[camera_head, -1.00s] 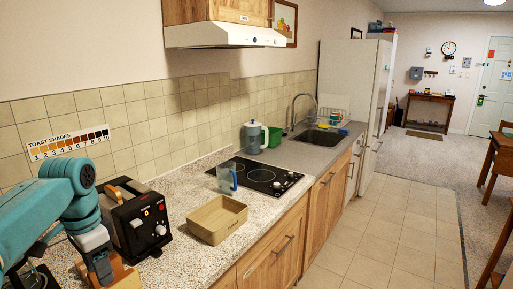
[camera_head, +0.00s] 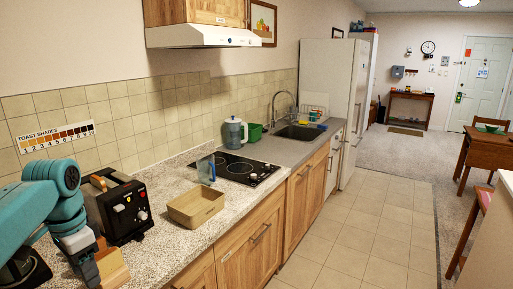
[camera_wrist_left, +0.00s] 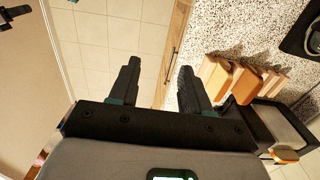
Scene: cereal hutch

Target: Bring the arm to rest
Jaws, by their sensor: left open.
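My left arm (camera_head: 40,210) is teal and comes in from the left in the head view. Its gripper (camera_head: 88,272) hangs low at the bottom left, beside light wooden pieces on the counter. In the left wrist view the two dark fingers of the left gripper (camera_wrist_left: 160,82) are apart with nothing between them. Floor tiles and the counter's edge show beyond them. My right gripper is in neither view.
A black toaster (camera_head: 124,214) with bread in it stands close to my left arm. A wooden box (camera_head: 196,208), a clear blue-handled jug (camera_head: 206,170) and a hob (camera_head: 242,169) are farther along the counter. Wooden pieces (camera_wrist_left: 240,82) lie right of the fingers. The tiled floor (camera_head: 335,235) is clear.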

